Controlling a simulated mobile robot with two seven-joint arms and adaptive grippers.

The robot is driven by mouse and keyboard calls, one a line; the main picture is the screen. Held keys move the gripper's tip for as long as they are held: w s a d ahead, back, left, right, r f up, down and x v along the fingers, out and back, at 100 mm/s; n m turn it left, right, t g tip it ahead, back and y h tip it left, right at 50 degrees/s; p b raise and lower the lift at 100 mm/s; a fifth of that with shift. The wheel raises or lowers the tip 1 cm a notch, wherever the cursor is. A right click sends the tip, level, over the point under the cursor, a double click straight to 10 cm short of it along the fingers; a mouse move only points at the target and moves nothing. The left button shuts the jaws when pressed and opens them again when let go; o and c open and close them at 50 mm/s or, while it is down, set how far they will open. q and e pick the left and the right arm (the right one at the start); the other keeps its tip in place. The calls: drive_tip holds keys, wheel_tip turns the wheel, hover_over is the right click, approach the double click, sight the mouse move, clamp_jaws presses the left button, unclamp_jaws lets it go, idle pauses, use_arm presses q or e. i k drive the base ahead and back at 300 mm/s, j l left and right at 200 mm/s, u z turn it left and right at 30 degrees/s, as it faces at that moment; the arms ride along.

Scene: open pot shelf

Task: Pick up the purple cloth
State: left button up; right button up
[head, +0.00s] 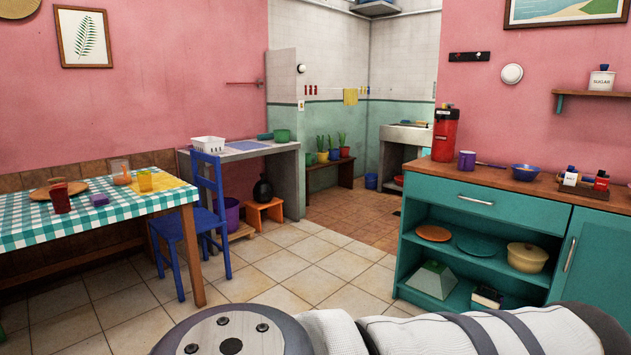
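A small purple item (99,199) that looks like a folded cloth lies on the checkered tablecloth (130,204) of the dining table at the left. It is small in view, so I cannot be sure that it is cloth. It lies between a red cup (60,198) and a glass (121,171). Neither of my grippers shows in the head view. Part of my own body and an arm link fill the bottom edge, well apart from the table.
A blue chair (195,225) stands at the table's right side. A teal cabinet (490,204) with open shelves stands at the right, with a purple mug (467,160) on top. A purple bucket (232,214) is on the floor. The tiled floor (320,275) between is clear.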

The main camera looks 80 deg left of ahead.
sight(97, 200)
drive_tip(key=u, duration=3.85)
